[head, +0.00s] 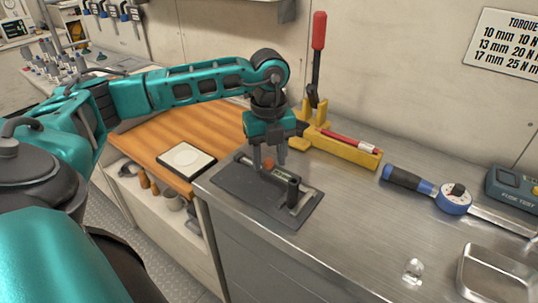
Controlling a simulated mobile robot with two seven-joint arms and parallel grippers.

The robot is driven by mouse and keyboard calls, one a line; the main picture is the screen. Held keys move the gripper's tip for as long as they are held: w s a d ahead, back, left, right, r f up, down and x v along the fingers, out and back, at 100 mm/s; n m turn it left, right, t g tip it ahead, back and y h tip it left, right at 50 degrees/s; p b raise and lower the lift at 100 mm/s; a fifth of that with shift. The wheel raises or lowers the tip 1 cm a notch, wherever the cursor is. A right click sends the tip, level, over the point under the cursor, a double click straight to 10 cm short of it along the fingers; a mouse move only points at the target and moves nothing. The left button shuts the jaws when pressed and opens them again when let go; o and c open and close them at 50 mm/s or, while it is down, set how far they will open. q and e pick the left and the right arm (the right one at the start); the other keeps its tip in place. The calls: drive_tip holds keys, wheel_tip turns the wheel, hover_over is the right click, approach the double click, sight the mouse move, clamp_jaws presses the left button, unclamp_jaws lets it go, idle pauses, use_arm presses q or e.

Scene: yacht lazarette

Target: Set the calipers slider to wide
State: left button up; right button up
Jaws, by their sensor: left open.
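The calipers (286,178), a dark bar with a small display and an upright block at the near end, lie on a dark grey mat (245,200) at the left corner of the metal bench. A small orange-red knob (268,163), which looks like part of the slider, shows at the fingers. My left gripper (269,162) points down from above with its two fingers apart, one on either side of the knob. I cannot tell whether the fingers touch it. The far end of the calipers is partly hidden behind the gripper. My right gripper is out of view.
A yellow tool with a red-handled lever (318,60) stands close behind the gripper. A blue torque wrench (453,198), a teal tester (515,188), a metal tray (495,277) and a small clear object (413,270) lie to the right. The bench front is clear.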

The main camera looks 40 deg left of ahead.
use_arm(q)
clamp_jaws()
idle(0.5)
drive_tip(key=shift+s+a, duration=0.15)
drive_tip(key=shift+a, duration=0.8)
unclamp_jaws()
wheel_tip(320, 180, up, 13)
drive_tip(key=shift+p, duration=0.3)
